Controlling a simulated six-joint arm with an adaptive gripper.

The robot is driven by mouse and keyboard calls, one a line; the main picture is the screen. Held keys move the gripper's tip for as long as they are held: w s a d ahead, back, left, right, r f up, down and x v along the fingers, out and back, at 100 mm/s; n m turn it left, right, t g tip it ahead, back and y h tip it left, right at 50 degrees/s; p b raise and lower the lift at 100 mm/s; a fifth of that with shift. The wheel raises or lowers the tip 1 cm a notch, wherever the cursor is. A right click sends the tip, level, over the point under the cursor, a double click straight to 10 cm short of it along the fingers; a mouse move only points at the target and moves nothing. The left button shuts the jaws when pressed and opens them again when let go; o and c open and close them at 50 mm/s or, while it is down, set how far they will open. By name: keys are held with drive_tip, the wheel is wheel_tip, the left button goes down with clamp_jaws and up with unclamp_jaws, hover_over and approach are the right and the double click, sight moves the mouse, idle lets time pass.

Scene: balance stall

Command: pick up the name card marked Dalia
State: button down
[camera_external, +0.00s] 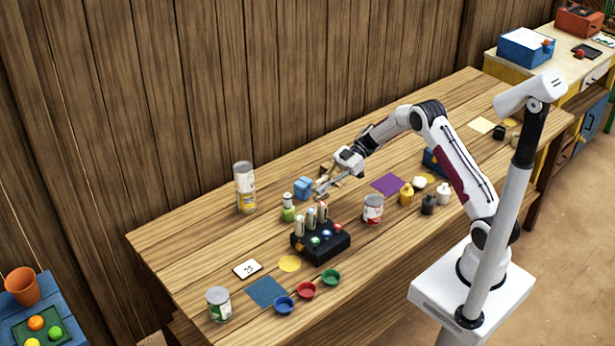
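A small white card (247,268) with a dark mark lies flat on the left part of the wooden table. The mark is too small to read, and I cannot make out the name Dalia on any card.
A black rack (320,242) with upright tubes stands between my gripper and the card. Small coloured bowls (306,290) line the front edge. A blue mat (267,291) lies near the card.

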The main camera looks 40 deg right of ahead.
drive_tip(key=shift+r, duration=1.2)
